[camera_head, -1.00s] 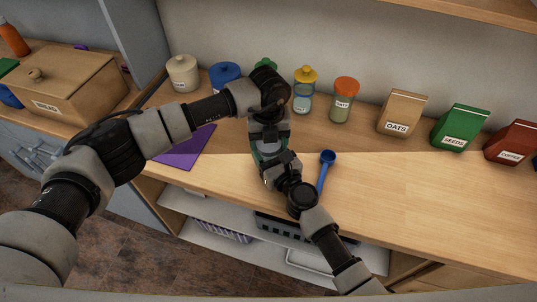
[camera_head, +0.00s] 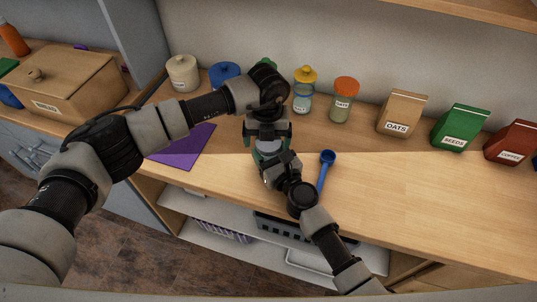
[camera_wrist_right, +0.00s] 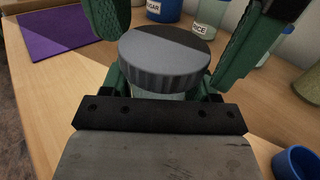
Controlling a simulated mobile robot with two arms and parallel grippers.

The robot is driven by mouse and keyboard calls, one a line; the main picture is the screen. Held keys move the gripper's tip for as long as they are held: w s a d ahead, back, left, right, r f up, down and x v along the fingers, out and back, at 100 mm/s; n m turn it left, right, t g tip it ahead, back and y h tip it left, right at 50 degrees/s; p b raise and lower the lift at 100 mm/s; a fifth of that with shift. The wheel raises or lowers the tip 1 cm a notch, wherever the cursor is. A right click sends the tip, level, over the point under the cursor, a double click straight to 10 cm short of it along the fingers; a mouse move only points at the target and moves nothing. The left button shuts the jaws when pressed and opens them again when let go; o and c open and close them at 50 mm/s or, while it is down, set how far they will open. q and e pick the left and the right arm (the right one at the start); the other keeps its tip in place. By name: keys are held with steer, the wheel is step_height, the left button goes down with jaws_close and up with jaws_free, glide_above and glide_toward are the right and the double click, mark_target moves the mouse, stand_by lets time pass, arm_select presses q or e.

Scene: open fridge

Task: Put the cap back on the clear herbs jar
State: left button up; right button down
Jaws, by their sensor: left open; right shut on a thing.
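The clear jar shows in the right wrist view (camera_wrist_right: 165,95) just under a grey ribbed cap (camera_wrist_right: 165,55). The cap sits on the jar's top and looks level; whether it is threaded down I cannot tell. My right gripper (camera_head: 270,165) is shut on the jar and holds it near the counter's front edge; its green fingers show low beside the jar in the wrist view. My left gripper (camera_head: 268,143) is above it, open, with one green finger on each side of the cap and gaps between. The jar's label is hidden.
A blue scoop (camera_head: 324,168) lies just right of the grippers. A purple mat (camera_head: 184,147) is at left. Lidded jars stand behind, including salt (camera_head: 303,97) and an orange-lidded jar (camera_head: 342,104). Oats (camera_head: 400,115) and seeds (camera_head: 459,129) packs stand right. The front right counter is clear.

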arm_select(q)
steer(key=r, duration=0.4)
steer(key=shift+s+d+r, duration=0.1)
steer(key=shift+s+d, duration=0.05)
steer(key=shift+d, duration=0.05)
steer(key=shift+c, duration=0.4)
steer(key=r+n, duration=0.1)
steer(key=n, duration=0.2)
steer(key=shift+r, duration=0.4)
steer(key=n, duration=0.1)
steer(key=r+n, duration=0.1)
steer(key=shift+a+r+n, duration=0.1)
steer(key=shift+r+n, duration=0.2)
steer(key=shift+f, duration=4.05)
